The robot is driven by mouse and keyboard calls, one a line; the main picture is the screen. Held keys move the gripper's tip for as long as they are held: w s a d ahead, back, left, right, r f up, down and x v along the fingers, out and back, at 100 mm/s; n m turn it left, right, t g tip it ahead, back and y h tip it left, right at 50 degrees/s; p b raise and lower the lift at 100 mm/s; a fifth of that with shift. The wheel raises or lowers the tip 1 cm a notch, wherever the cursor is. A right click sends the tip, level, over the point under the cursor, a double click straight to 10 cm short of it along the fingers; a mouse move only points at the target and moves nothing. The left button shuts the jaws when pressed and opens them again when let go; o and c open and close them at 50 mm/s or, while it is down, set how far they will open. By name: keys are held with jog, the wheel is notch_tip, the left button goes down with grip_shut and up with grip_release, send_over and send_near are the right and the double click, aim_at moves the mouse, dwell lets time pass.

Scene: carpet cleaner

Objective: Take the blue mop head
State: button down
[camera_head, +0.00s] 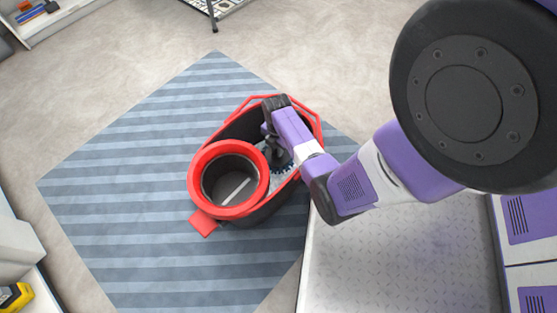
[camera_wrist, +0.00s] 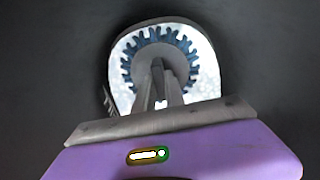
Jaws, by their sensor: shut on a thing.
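The blue mop head (camera_wrist: 192,68) shows in the wrist view as a toothed blue ring around a grey centre, with whitish material around it. My gripper (camera_wrist: 165,100) reaches down to its centre and is shut on it. In the head view my gripper (camera_head: 277,160) points down into the black and red bucket (camera_head: 273,207). A small part of the blue mop head (camera_head: 284,170) shows beside the gripper, inside the bucket. The arm hides most of it.
The bucket has a round red-rimmed wringer (camera_head: 199,165) on its left side and a red handle (camera_head: 236,107) at the back. It stands on a blue-grey striped rug (camera_head: 130,190). Shelves (camera_head: 55,22) stand at the far left. Open floor (camera_head: 130,65) lies behind the rug.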

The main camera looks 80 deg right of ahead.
jog(key=shift+r+p, duration=0.85)
jog(key=shift+p, duration=0.15)
dwell(0.3)
notch_tip(320, 180, up, 22)
jog(key=p, duration=2.3)
jog(key=shift+r, duration=0.2)
dwell(1.0)
